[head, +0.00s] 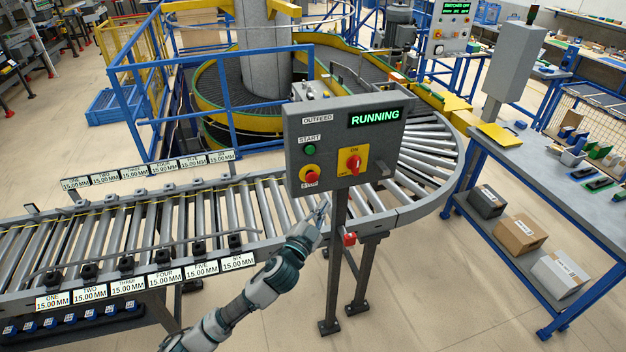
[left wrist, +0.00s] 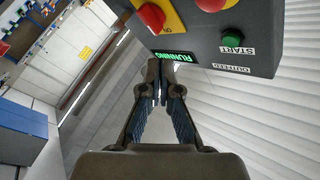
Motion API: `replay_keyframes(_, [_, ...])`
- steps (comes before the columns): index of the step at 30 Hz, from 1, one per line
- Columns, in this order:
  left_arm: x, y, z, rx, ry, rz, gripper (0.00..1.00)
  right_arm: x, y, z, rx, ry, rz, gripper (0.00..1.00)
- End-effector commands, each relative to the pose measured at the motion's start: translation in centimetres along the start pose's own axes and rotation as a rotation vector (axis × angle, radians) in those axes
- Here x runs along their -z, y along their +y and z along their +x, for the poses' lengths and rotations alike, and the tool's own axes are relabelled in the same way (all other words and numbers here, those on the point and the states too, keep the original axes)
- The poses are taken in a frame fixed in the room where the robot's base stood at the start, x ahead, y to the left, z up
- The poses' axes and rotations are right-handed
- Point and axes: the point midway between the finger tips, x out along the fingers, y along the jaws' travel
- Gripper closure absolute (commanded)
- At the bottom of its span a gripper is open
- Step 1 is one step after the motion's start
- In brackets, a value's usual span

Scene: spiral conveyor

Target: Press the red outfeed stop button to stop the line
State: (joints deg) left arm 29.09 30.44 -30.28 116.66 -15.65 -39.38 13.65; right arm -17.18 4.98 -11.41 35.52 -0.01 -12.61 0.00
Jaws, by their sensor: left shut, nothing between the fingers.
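The outfeed control box (head: 340,143) stands on a post in front of the roller conveyor, and its display (head: 375,117) reads RUNNING. The red stop button (head: 309,174) is at its lower left, below the green start button (head: 310,150). A red rotary switch (head: 353,163) on a yellow plate is to its right. My left gripper (head: 322,208) is shut and empty, just below the box and apart from the stop button. In the left wrist view the gripper (left wrist: 158,65) points toward the box, and the stop button (left wrist: 210,3) is cut by the top edge. My right gripper is not in view.
The roller conveyor (head: 150,225) runs behind and left of the box and curves away at right. A blue-framed bench (head: 530,180) with boxes on its lower shelf stands at right. Floor between the post and bench is clear.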

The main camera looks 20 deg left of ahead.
Motion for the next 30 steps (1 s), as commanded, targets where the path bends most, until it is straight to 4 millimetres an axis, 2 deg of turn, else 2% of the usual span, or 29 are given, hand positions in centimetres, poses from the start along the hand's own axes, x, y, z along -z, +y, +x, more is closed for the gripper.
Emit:
replay_keyframes(10, [-0.1,0.1,1.1,-0.002,0.000,0.007,1.00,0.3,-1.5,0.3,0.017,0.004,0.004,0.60])
replay_keyframes(21, [-3.0,-2.9,4.5,0.000,-0.002,0.003,1.00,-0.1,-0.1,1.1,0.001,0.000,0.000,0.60])
replay_keyframes(30, [-4.0,-4.0,6.1,-0.001,0.000,0.002,1.00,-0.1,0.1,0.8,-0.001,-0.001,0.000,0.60])
